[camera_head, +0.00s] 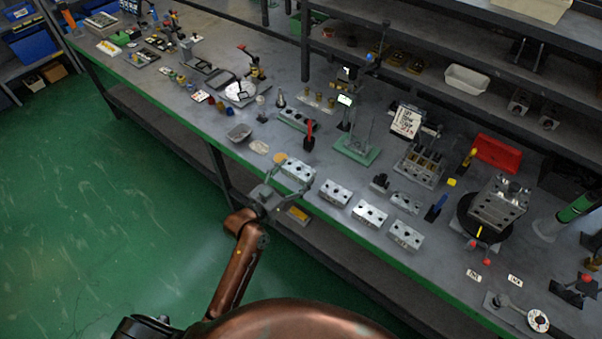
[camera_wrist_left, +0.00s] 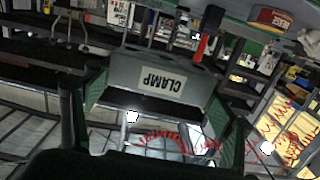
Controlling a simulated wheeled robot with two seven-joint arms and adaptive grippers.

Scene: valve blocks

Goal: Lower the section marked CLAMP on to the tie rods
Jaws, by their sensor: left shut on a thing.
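My left gripper (camera_head: 288,184) is shut on a grey metal section (camera_head: 299,169) with round holes in its top. In the left wrist view the section (camera_wrist_left: 160,78) sits between my two fingers (camera_wrist_left: 158,120), and its white label reads CLAMP, upside down in that picture. The section is apart from the rods. Its exact height over the bench is hard to tell. My right gripper is not in view.
Similar metal blocks stand along the front edge: one (camera_head: 335,192), another (camera_head: 369,213) and a third (camera_head: 405,235).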

